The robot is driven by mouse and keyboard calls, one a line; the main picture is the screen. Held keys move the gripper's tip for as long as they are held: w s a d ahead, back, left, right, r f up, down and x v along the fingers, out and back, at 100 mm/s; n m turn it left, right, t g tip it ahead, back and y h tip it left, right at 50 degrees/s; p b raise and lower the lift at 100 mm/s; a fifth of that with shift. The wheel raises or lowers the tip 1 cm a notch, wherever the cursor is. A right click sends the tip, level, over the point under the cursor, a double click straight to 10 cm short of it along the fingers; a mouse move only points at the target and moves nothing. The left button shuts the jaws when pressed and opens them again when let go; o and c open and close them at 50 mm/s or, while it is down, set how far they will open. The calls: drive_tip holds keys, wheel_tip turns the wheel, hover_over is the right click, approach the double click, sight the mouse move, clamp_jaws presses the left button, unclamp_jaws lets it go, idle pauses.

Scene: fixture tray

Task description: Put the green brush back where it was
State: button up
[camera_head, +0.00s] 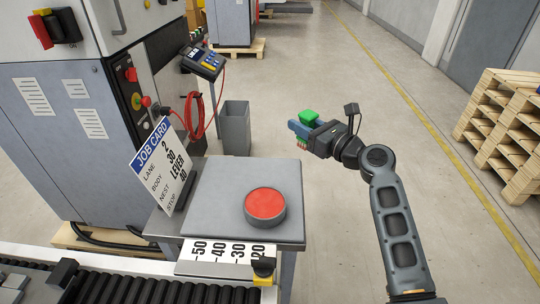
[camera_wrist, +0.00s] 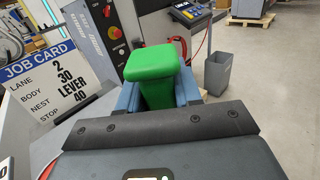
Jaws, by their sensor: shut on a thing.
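The green brush (camera_head: 308,116) is in my gripper (camera_head: 304,128), held in the air to the right of the grey stand. Its green top sticks up above the blue fingers, and a little of it shows below them. In the wrist view the green brush (camera_wrist: 153,66) stands upright between the blue fingers, its lower part hidden behind the dark gripper body. My gripper is shut on it. Nothing touches the brush from below in the head view.
A grey stand (camera_head: 215,195) carries a red round button (camera_head: 265,204), a job card (camera_head: 162,165) and a number scale (camera_head: 225,251). A roller conveyor (camera_head: 150,288) runs along the front. A grey bin (camera_head: 235,128) stands behind. Wooden pallets (camera_head: 505,130) are at right; floor between is clear.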

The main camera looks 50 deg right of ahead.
drive_tip(key=shift+w+a+f+b, duration=0.25)
drive_tip(key=shift+w+a+f, duration=0.65)
drive_tip(key=shift+f, duration=0.5)
drive_tip(key=shift+w+a+f+b, duration=0.2)
drive_tip(key=shift+w+a+f, duration=0.5)
drive_tip(key=shift+a+f, duration=0.55)
drive_tip(key=shift+w+a+f+b, duration=0.25)
drive_tip(key=shift+w+a+f, duration=0.55)
drive_tip(key=shift+f, duration=0.8)
drive_tip(key=shift+f, duration=0.1)
drive_tip(key=shift+f, duration=0.15)
drive_tip(key=o, duration=1)
drive_tip(key=shift+o, duration=0.2)
drive_tip(key=shift+r, duration=0.3)
drive_tip(key=s+a+b, duration=0.1)
drive_tip(key=s, duration=1.1)
drive_tip(key=shift+a+b, duration=0.2)
drive_tip(key=shift+b, duration=0.15)
